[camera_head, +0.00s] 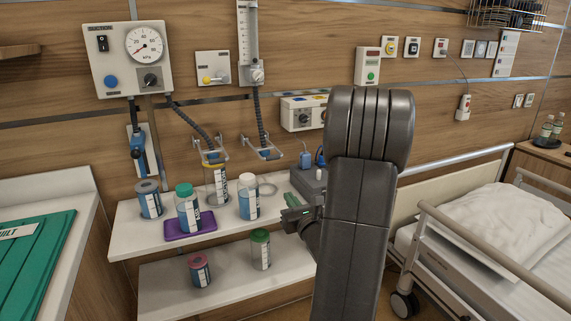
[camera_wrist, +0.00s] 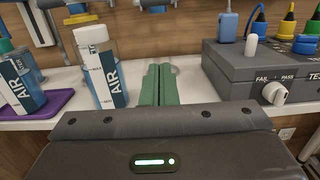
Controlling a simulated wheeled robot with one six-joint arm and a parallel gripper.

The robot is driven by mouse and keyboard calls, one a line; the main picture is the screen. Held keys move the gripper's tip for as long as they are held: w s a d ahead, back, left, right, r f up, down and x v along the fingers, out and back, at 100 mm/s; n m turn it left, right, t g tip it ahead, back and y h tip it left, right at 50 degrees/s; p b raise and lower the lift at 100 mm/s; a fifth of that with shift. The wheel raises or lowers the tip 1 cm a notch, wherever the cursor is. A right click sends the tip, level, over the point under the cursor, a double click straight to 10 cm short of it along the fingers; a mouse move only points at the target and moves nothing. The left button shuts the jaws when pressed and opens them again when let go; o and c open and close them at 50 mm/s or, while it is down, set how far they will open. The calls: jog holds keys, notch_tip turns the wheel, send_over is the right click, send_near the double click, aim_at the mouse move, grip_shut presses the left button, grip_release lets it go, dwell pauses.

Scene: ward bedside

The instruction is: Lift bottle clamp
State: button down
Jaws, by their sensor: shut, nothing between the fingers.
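My gripper (camera_head: 291,214) is at the right of the upper shelf, low beside the white-capped bottle (camera_head: 248,199). Its green fingers are pressed together and empty in the wrist view (camera_wrist: 158,86). The white-capped bottle, labelled AIR in the wrist view (camera_wrist: 103,72), stands upright just left of the fingers, apart from them. A teal-capped bottle (camera_head: 188,214) stands on a purple mat (camera_head: 206,224). A grey-topped bottle (camera_head: 150,202) stands at the left. A clear yellow-topped bottle (camera_head: 217,185) is at the back, below a wall bracket. I cannot tell which part is the clamp.
A grey tester box (camera_wrist: 270,78) with a knob and coloured plugs stands right of the fingers. The lower shelf (camera_head: 225,274) holds a pink-lidded jar (camera_head: 199,271) and a green-lidded bottle (camera_head: 261,252). Hoses hang from the wall. A bed (camera_head: 500,240) stands at the right.

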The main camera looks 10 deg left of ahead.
jog(key=shift+s, duration=0.1)
dwell(0.3)
jog(key=p+x, duration=0.1)
jog(key=x, duration=0.8)
jog(key=shift+w+a+r, duration=0.1)
jog(key=shift+w+a, duration=0.15)
jog(key=shift+w, duration=0.05)
jog(key=r, duration=0.2)
jog(key=w+r+p, duration=0.1)
jog(key=r, duration=0.1)
jog(key=shift+a, duration=0.25)
jog(key=shift+s, duration=0.1)
